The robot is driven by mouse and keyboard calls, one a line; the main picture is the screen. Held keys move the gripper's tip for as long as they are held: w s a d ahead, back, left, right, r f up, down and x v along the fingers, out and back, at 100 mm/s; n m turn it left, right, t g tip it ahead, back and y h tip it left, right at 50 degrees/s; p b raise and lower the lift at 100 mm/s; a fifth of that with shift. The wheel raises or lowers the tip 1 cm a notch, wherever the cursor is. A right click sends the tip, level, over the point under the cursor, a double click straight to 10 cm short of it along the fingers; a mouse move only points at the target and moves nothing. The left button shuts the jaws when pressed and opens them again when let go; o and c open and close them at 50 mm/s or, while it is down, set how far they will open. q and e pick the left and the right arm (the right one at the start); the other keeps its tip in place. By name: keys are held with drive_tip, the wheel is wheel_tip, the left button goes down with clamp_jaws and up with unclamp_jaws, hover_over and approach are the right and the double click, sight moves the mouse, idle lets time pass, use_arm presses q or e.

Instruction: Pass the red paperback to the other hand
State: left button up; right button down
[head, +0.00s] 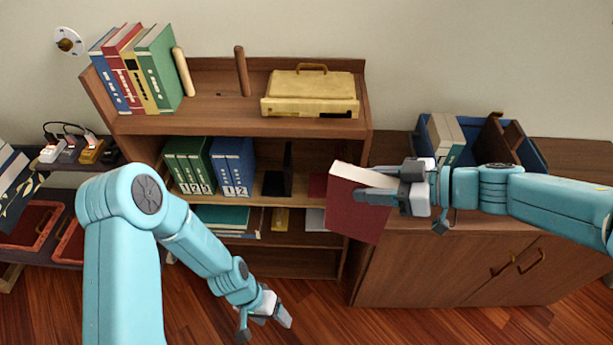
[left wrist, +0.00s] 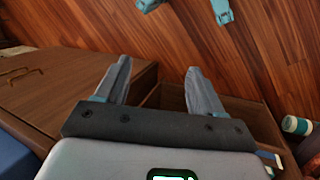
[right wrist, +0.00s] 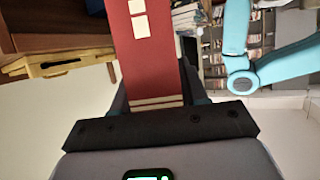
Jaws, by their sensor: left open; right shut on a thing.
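The red paperback (head: 358,212) is held in the air in front of the right side of the bookshelf, its pale page edge facing up. My right gripper (head: 375,188) is shut on it from the right. In the right wrist view the red paperback (right wrist: 153,55) stands between the fingers, its red face with pale squares showing. My left gripper (head: 266,318) is low, over the floor in front of the shelf, apart from the paperback. In the left wrist view its fingers (left wrist: 155,92) are spread and empty.
The bookshelf (head: 225,124) holds upright books, green and blue binders (head: 188,165) and a yellow case (head: 311,94). A low cabinet (head: 450,270) stands at right with a blue bin (head: 532,155). A side table with red trays (head: 38,225) is at left. The space between my grippers is clear.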

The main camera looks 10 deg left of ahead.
use_arm(q)
drive_tip(key=w+d+r+m+g+h, duration=0.1)
drive_tip(key=w+d+r+m+h, duration=0.15)
drive_tip(key=w, duration=0.25)
drive_tip(key=w+d+r+m+h, duration=0.1)
drive_tip(key=w+r+m, duration=0.2)
drive_tip(key=w, duration=0.1)
drive_tip(key=m+g+h, duration=0.3)
drive_tip(key=m+h, duration=0.6)
drive_tip(key=m, duration=0.6)
approach(358, 207)
drive_tip(key=d, duration=0.8)
drive_tip(key=shift+s+d+f, duration=0.2)
drive_tip(key=shift+d+f, duration=0.15)
drive_tip(key=shift+f, duration=0.1)
